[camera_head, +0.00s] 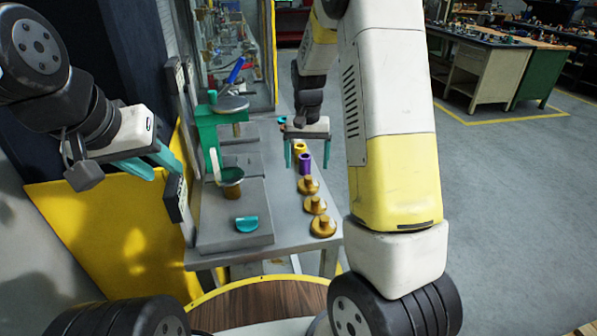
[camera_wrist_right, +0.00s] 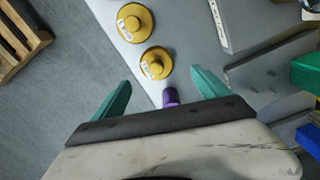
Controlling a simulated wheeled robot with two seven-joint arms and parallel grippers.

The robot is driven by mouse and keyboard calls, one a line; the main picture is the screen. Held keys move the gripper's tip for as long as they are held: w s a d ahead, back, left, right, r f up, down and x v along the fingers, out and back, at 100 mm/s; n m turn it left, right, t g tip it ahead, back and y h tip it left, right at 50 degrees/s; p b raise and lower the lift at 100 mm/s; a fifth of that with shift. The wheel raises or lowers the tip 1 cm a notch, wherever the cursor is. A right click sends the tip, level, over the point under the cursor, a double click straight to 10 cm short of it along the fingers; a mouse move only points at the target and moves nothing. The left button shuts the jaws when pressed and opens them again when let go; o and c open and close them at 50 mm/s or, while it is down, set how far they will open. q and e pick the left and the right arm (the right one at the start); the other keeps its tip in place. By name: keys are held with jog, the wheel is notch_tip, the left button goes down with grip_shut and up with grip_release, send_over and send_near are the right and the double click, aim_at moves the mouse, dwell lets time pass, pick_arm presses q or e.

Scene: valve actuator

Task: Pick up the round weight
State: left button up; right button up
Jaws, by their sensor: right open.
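Several round brass weights stand in a row along the bench's right edge in the head view: a near one (camera_head: 323,226), a middle one (camera_head: 315,204) and a far one (camera_head: 308,185). The right wrist view shows two of them, one ahead of the fingertips (camera_wrist_right: 156,64) and one further off (camera_wrist_right: 135,22). My right gripper (camera_head: 307,158) is open and empty, above the far end of the row, near a purple cylinder (camera_head: 305,167). My left gripper (camera_head: 158,169) is open and empty at the left, away from the weights.
A green press-like fixture (camera_head: 208,135) with a blue handle stands on the grey bench (camera_head: 245,192). A teal half-round piece (camera_head: 246,223) lies in front of it. A yellow ring (camera_head: 300,148) sits beyond the purple cylinder. Open floor lies right of the bench.

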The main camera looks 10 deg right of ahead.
aim_at(308, 177)
jog(key=f, duration=0.6)
jog(key=shift+s+d+f, duration=0.25)
jog(key=shift+r, duration=0.1)
grip_shut()
